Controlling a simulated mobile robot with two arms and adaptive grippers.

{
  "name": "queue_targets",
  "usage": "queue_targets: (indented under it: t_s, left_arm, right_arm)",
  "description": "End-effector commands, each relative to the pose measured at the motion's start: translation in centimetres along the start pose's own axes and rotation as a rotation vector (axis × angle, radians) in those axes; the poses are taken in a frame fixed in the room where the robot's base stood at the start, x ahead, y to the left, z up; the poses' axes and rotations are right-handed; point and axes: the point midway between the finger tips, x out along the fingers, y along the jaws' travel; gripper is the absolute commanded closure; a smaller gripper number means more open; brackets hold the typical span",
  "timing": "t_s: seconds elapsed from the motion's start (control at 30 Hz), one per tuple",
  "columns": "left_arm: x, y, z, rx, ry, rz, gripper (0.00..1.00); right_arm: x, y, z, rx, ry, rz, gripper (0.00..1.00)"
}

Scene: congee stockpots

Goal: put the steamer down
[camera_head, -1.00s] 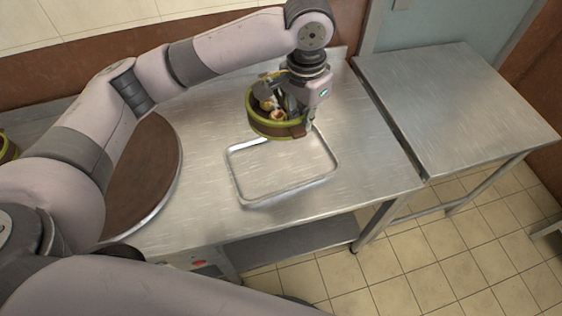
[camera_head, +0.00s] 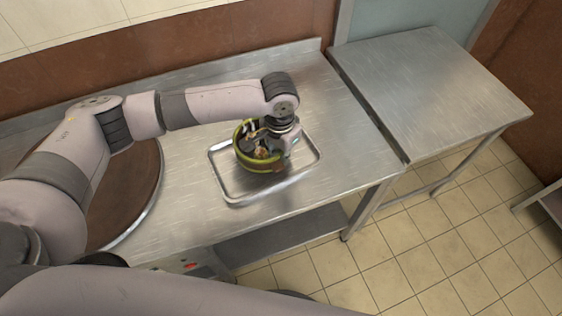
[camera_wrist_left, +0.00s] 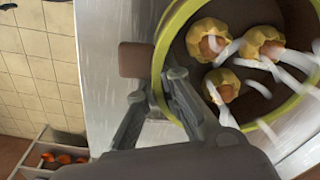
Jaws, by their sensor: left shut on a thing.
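The steamer (camera_head: 262,164) is a round brown basket with green-yellow rims and dumplings inside. In the head view it is over the metal tray (camera_head: 226,195), upright or nearly so; I cannot tell whether it touches the tray floor. My left gripper (camera_head: 272,143) is at its right side, shut on it. In the left wrist view the steamer (camera_wrist_left: 168,62) fills the right side, with several yellow dumplings (camera_wrist_left: 222,84) and white steam-like wisps. The gripper's fingers (camera_wrist_left: 160,85) are at its wall. My right gripper is not in view.
A round brown board (camera_head: 130,190) with a metal rim lies left of the tray. The steel counter (camera_head: 340,120) is bare right of the tray. A second steel table (camera_head: 430,90) stands empty to the right, past a narrow gap. In the wrist view, an open box (camera_wrist_left: 62,150) holds orange items.

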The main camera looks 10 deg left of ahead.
Motion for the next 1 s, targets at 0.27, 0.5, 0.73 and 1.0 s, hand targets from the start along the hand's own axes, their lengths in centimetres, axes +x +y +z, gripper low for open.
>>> queue_targets:
  t_s: [0.27,0.5,0.73,1.0]
  left_arm:
    - [3.3,0.0,0.2,0.000,-0.001,-0.001,1.00]
    - [3.3,0.0,0.2,0.000,-0.002,0.000,0.93]
    - [3.3,0.0,0.2,0.000,-0.002,0.000,0.85]
    - [2.8,0.0,0.1,0.000,0.000,0.000,0.85]
  right_arm:
    - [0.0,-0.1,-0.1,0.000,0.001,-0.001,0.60]
    - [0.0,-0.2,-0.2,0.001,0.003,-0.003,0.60]
    - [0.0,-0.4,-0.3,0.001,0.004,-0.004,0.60]
    - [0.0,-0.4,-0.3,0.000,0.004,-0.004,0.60]
